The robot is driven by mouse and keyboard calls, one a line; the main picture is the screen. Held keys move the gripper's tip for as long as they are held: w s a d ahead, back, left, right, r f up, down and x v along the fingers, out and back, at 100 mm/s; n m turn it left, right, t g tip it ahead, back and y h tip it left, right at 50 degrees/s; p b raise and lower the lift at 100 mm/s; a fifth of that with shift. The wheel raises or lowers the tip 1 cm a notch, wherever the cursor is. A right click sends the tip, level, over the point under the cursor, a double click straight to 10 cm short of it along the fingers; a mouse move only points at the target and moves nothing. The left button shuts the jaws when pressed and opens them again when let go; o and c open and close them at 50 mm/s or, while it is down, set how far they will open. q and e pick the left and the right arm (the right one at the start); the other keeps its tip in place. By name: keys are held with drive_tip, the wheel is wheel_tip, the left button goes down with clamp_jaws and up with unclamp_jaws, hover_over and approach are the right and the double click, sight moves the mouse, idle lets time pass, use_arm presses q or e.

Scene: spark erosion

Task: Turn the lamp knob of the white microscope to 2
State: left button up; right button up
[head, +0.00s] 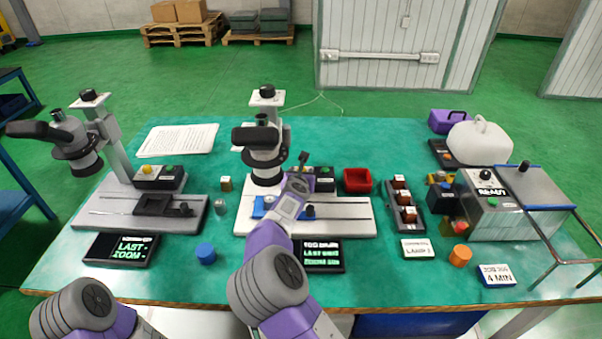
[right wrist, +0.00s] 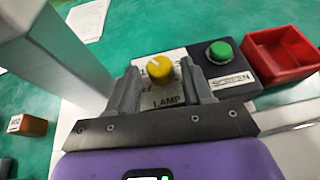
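The white microscope (head: 350,215) stands mid-table. Its lamp box shows in the right wrist view with a LAMP label (right wrist: 168,101) and a yellow knob (right wrist: 160,69). A white mark on the knob points up and left; the scale numbers are partly hidden and I cannot read them surely. My right gripper (right wrist: 160,74) is open, one finger on each side of the knob; I cannot tell whether they touch it. In the head view the right gripper (head: 300,170) reaches the box and hides the knob. My left gripper is not in view; only part of the left arm shows.
A green button (right wrist: 220,51) on a black SCREEN box and a red tray (right wrist: 285,55) sit right of the knob. The microscope's white column (right wrist: 62,50) stands close on the left. A grey microscope (head: 100,208) is at the left. A card (head: 418,249) appears to read LAMP 2.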

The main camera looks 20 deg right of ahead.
drive_tip(key=shift+o, duration=0.3)
drive_tip(key=shift+r, duration=0.1)
drive_tip(key=shift+s+r, duration=0.1)
drive_tip(key=shift+s, duration=0.1)
drive_tip(key=s+a, duration=0.1)
drive_tip(key=s, duration=0.3)
drive_tip(key=s+a, duration=0.2)
drive_tip(key=s, duration=0.2)
drive_tip(key=s+a, duration=0.1)
drive_tip(key=s, duration=0.3)
drive_tip(key=shift+a+r+p, duration=0.1)
drive_tip(key=shift+a+p, duration=0.2)
drive_tip(key=shift+w, duration=0.1)
